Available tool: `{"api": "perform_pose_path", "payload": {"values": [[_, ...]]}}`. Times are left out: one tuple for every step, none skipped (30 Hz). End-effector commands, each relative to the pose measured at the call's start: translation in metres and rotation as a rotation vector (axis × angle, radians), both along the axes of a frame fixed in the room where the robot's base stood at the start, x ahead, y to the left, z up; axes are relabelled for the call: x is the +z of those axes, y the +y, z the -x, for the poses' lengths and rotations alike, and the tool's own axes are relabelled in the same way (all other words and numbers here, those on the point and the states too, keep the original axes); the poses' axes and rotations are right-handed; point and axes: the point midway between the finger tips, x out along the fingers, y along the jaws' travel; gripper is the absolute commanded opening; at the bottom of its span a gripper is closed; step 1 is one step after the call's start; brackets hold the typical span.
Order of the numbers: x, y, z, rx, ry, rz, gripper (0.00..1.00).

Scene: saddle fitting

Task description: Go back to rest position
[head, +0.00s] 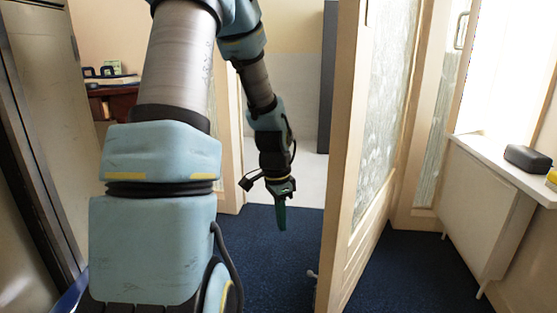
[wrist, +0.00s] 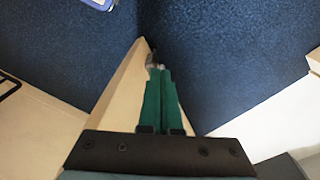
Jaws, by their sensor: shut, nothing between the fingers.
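My gripper (head: 281,213) hangs at the end of my blue and grey arm in the head view, pointing down in front of a doorway. Its green fingers are together and empty. In the wrist view my gripper (wrist: 159,72) shows its two green fingers side by side over the dark blue carpet (wrist: 225,60). The edge of a cream door (wrist: 125,85) lies below and to the left of the fingers there. No held object shows in either view.
An open wooden door (head: 345,160) with patterned glass stands right of my gripper. A white cabinet or shelf (head: 485,210) at the right bears a dark case (head: 527,158). A dark red desk (head: 108,103) stands at the back left. Blue carpet (head: 275,265) is clear below.

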Motion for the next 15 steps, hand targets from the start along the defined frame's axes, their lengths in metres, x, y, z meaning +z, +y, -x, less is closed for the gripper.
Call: {"api": "perform_pose_path", "payload": {"values": [[0.016, 0.015, 0.011, 0.128, -0.013, -0.017, 0.00], [0.023, 0.022, 0.018, 0.208, -0.019, -0.023, 0.00], [0.031, 0.032, 0.027, 0.308, -0.024, -0.028, 0.00], [0.036, 0.038, 0.032, 0.381, -0.029, -0.029, 0.00], [0.041, 0.044, 0.038, 0.449, -0.034, -0.030, 0.00], [0.047, 0.051, 0.046, 0.531, -0.039, -0.028, 0.00], [0.051, 0.056, 0.051, 0.591, -0.042, -0.027, 0.00], [0.055, 0.060, 0.057, 0.648, -0.047, -0.023, 0.00], [0.060, 0.065, 0.064, 0.722, -0.050, -0.017, 0.00], [0.063, 0.069, 0.069, 0.774, -0.053, -0.013, 0.00], [0.066, 0.073, 0.074, 0.826, -0.056, -0.009, 0.00], [0.070, 0.077, 0.081, 0.892, -0.058, 0.000, 0.00], [0.072, 0.080, 0.086, 0.942, -0.061, 0.006, 0.00], [0.075, 0.083, 0.091, 0.990, -0.060, 0.013, 0.00], [0.078, 0.086, 0.098, 1.055, -0.062, 0.024, 0.00]]}}
